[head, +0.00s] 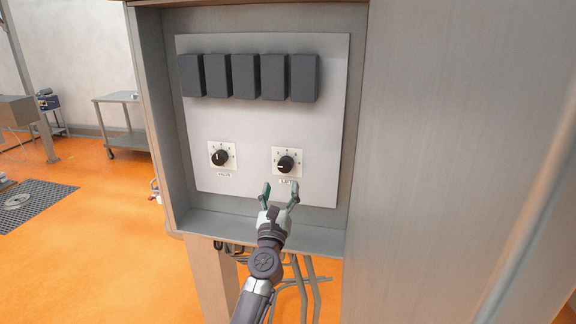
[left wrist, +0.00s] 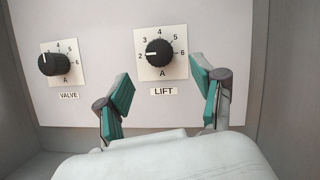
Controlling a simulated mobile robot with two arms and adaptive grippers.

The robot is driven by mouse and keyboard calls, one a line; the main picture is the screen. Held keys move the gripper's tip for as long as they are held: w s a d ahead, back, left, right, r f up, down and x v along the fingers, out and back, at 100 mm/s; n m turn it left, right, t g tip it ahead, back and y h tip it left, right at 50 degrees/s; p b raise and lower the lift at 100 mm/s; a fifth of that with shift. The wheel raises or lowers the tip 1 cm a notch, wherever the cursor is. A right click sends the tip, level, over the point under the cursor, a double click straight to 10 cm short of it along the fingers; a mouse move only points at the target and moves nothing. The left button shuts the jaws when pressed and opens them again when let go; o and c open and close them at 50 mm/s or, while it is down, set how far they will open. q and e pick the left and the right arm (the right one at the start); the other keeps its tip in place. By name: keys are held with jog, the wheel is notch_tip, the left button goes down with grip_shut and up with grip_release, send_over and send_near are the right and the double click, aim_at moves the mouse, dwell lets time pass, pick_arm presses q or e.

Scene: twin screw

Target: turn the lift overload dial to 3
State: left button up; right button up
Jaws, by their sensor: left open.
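The lift dial (head: 286,164) is a black knob on a white square plate, on the right of the panel's lower row. In the left wrist view the lift dial (left wrist: 159,53) has numbers 2 to 6 around it and an A below. Its white pointer line points left, at 2. A LIFT label (left wrist: 163,91) is under it. My left gripper (head: 280,187) is open just below and in front of the lift dial, apart from it. In the left wrist view its teal fingers (left wrist: 160,88) stand either side of the LIFT label. My right gripper is not in view.
The valve dial (head: 220,157) sits left of the lift dial. Several dark blocks (head: 245,76) line the top of the panel (head: 260,124). The cabinet walls and bottom ledge (head: 262,232) frame it. Cables (head: 305,275) hang below. A cart (head: 118,118) stands far left.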

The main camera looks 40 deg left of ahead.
aim_at(285, 169)
pick_arm(q)
jog(key=x, duration=0.7)
jog(key=shift+w+a, duration=0.25)
jog(key=shift+w, duration=0.1)
jog(key=c, duration=1.1)
